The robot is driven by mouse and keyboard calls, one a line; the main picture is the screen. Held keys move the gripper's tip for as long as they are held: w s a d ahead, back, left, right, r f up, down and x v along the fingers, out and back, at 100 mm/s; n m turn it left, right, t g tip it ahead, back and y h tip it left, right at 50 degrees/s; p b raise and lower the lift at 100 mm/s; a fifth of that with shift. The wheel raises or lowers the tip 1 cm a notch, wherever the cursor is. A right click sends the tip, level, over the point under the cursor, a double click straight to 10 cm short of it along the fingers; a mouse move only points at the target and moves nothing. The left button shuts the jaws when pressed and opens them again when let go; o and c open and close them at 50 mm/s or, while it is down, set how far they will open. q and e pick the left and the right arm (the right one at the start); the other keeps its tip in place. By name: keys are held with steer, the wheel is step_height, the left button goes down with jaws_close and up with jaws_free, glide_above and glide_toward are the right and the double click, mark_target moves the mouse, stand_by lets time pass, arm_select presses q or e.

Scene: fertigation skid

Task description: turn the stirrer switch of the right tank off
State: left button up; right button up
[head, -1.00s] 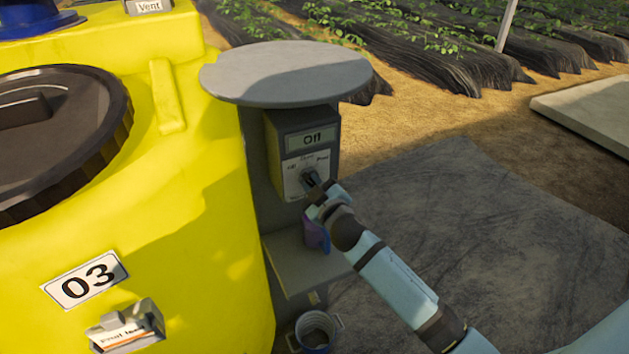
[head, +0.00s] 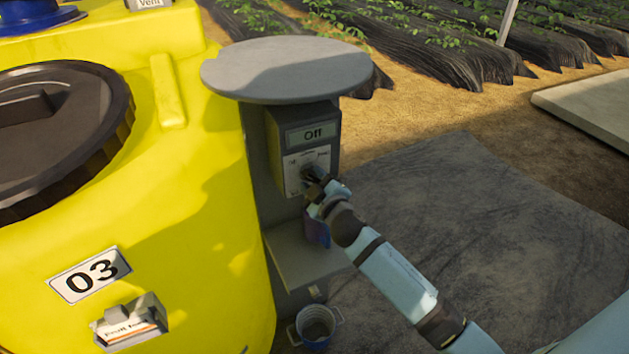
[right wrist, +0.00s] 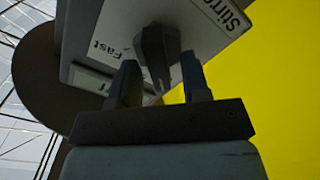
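The stirrer switch box (head: 305,145) is a grey box on a post beside the yellow tank (head: 215,235) marked 03. Its display (head: 313,134) reads "Off". In the right wrist view the dark knob (right wrist: 155,42) stands out from a white plate (right wrist: 205,28) lettered "Stirr..." and "Fast". My right gripper (head: 311,177) is at the knob. In the right wrist view its two fingers (right wrist: 160,75) stand apart, one on each side of the knob, with narrow gaps showing. The head view hides most of the knob behind the fingers. My left gripper is not in view.
A round grey cover (head: 287,68) overhangs the box. Below is a small shelf (head: 300,262) with a purple vessel (head: 317,232) partly behind my right arm. A bucket (head: 317,330) stands on the ground. Open ground mat (head: 480,230) lies to the right.

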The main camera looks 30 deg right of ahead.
steer(key=s+b, duration=0.1)
steer(key=s, duration=1.2)
steer(key=shift+s+a, duration=0.4)
steer(key=s+a+f+m+g+y, duration=0.25)
steer(key=s+a+f+g, duration=0.2)
steer(key=s+f, duration=0.5)
steer(key=s+a+f+m+g+y, duration=0.25)
steer(key=s+a+f, duration=0.35)
steer(key=f, duration=0.6)
step_height(320, 180, up, 11)
steer(key=p, duration=1.2)
steer(key=shift+s+d+m+h, duration=0.3)
steer(key=shift+s+h, duration=0.1)
